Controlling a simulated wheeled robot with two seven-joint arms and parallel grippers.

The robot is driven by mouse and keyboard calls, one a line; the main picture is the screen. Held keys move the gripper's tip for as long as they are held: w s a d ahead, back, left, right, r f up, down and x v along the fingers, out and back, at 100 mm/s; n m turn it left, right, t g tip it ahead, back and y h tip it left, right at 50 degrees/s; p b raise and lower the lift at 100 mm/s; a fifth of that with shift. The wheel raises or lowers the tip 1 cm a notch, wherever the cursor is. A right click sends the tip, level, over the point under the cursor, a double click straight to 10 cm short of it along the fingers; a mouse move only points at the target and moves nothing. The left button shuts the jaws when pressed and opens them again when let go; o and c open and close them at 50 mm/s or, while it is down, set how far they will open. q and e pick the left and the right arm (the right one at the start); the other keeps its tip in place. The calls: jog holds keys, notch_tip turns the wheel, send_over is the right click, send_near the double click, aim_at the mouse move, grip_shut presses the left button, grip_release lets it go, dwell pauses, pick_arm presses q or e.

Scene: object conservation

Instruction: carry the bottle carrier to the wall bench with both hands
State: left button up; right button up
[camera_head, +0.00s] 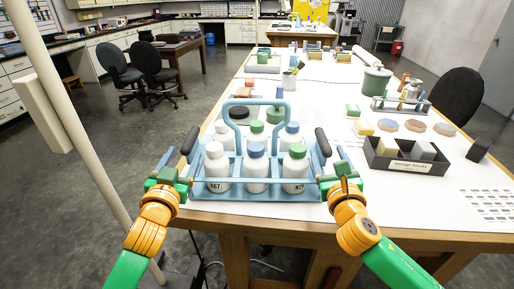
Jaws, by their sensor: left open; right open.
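The light-blue bottle carrier (205,187) stands upright at the near end of the white-topped table, with a tall loop handle and a dark grip at each side. It holds several white bottles with white, blue and green caps; one is a blue-capped bottle (256,170). My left gripper (178,176) is at the carrier's left side by the left dark grip (190,140). My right gripper (334,178) is at its right side by the right dark grip (323,142). Both grippers are open. I cannot tell whether the fingers touch the carrier.
The table (440,205) extends away, bearing a dark box of sponge blocks (405,170), coloured discs and a green pot (376,82). A pale post (70,120) stands at left. Chairs (160,68) and cabinets (105,44) stand beyond open floor at left.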

aim_at(191, 141)
pick_arm(q)
jog(key=shift+w, duration=0.2)
pick_arm(e)
jog(key=shift+w, duration=0.2)
pick_arm(q)
jog(key=shift+s+r, duration=0.2)
jog(key=shift+s, duration=0.1)
pick_arm(e)
jog(key=shift+s+r, duration=0.25)
jog(key=shift+s, duration=0.05)
pick_arm(q)
jog(key=w, duration=0.7)
jog(key=shift+w+d+f, duration=0.1)
jog(key=shift+d, duration=0.05)
pick_arm(e)
jog(key=w, duration=0.7)
jog(key=shift+w+d+f, duration=0.1)
jog(key=shift+d, duration=0.05)
pick_arm(q)
grip_shut()
pick_arm(e)
grip_shut()
